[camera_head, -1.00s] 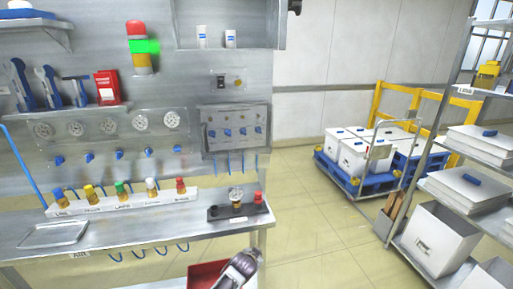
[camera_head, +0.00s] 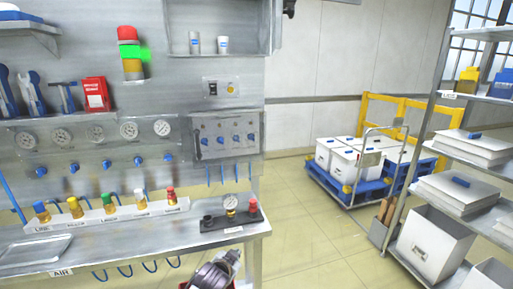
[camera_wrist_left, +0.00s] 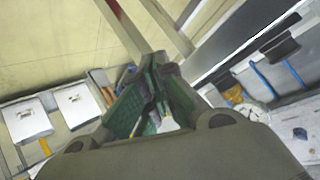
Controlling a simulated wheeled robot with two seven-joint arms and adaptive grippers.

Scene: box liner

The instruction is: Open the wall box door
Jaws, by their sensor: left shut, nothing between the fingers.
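My right gripper is in neither view.
The bench (camera_head: 140,236) carries a rack of coloured valves (camera_head: 110,212) and a black gauge block (camera_head: 228,219). A metal shelf (camera_head: 465,195) stands at the right. A blue cart (camera_head: 345,186) with white boxes is behind. The floor between is clear.

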